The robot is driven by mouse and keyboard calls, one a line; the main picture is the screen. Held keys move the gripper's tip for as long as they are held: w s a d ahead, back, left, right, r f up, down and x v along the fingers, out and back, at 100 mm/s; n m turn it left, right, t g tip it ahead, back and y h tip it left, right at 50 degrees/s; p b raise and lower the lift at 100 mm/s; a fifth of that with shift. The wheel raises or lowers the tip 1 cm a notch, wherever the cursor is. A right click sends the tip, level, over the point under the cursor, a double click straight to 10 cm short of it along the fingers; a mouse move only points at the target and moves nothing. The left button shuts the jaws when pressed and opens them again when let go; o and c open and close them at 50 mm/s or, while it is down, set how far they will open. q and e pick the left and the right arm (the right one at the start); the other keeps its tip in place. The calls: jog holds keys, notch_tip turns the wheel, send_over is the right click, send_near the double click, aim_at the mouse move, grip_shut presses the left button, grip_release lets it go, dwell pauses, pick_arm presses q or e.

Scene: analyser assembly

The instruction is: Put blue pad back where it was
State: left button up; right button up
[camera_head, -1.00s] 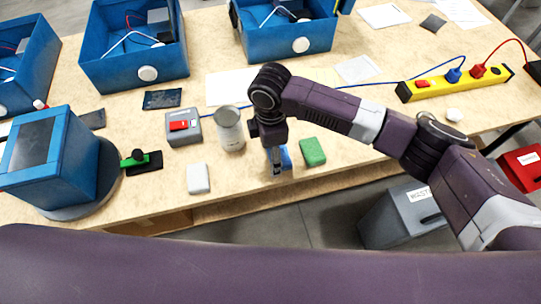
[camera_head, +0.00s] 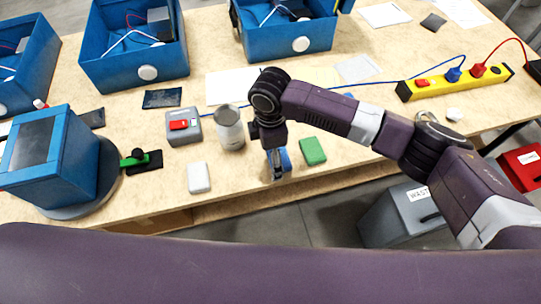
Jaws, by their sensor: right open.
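The blue pad (camera_head: 286,158) lies on the wooden table near its front edge, partly hidden behind my right gripper. My right gripper (camera_head: 277,176) points down at the pad with its fingers apart. I cannot tell whether the fingers touch the pad. A green pad (camera_head: 312,151) lies just to the right of the blue one, and a white pad (camera_head: 199,177) lies further left. My left gripper is not in view.
A metal can (camera_head: 230,130) and a grey box with a red switch (camera_head: 184,127) stand left of my right gripper. A yellow power strip (camera_head: 455,82) lies at the right. A grey waste bin (camera_head: 405,215) stands below the table's front edge.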

notch_tip(320, 180, up, 12)
jog(key=b, duration=0.1)
jog(key=shift+f, duration=0.2)
dwell(0.5)
